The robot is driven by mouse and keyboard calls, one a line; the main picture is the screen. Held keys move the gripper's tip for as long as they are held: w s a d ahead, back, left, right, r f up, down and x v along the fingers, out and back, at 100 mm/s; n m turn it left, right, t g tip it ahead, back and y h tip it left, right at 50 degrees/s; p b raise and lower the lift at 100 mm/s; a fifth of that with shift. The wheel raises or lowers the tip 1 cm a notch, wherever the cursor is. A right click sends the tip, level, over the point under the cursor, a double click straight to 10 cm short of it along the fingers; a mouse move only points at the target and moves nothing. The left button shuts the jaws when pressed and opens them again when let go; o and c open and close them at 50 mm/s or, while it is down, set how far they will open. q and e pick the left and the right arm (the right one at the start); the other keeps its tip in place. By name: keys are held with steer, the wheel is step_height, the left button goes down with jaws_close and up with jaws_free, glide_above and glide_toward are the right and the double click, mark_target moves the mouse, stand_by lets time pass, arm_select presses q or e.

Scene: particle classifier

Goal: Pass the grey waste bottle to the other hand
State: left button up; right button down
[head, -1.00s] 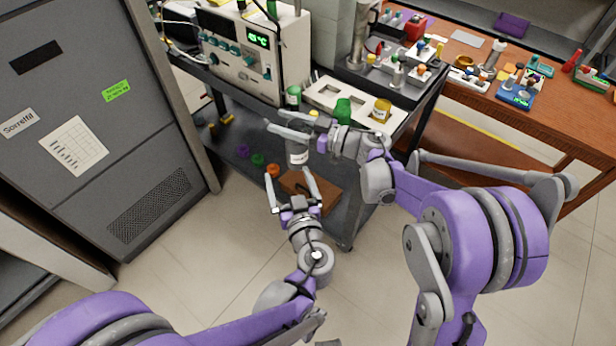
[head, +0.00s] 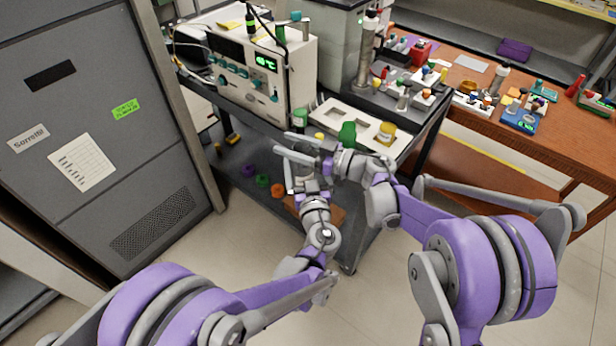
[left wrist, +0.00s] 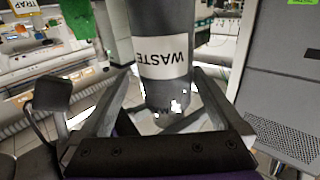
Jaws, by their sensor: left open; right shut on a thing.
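The grey waste bottle (left wrist: 168,92) shows in the left wrist view with its white WASTE label upside down. In the head view it is mostly hidden behind the grippers. My right gripper (head: 286,144) is shut on the bottle and holds it in the air in front of the cart. My left gripper (head: 305,170) is open just below, its fingers pointing up on both sides of the bottle. In the left wrist view the left gripper's fingers (left wrist: 160,96) flank the bottle, with a gap showing at the left finger.
The dark cart (head: 412,140) behind carries an instrument with a green display (head: 250,75) and a white rack (head: 355,125) with a green and a yellow bottle. A grey cabinet (head: 80,100) stands at left. A wooden bench (head: 560,125) is at right.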

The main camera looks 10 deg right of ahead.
arm_select(q)
steer(key=shift+w, duration=0.4)
steer(key=shift+c, duration=0.2)
steer(key=shift+d, duration=0.15)
steer(key=c, duration=1.4)
arm_select(e)
steer(key=shift+a, duration=0.1)
steer(key=shift+c, duration=0.7)
jaws_free()
arm_select(q)
steer(key=shift+c, duration=0.2)
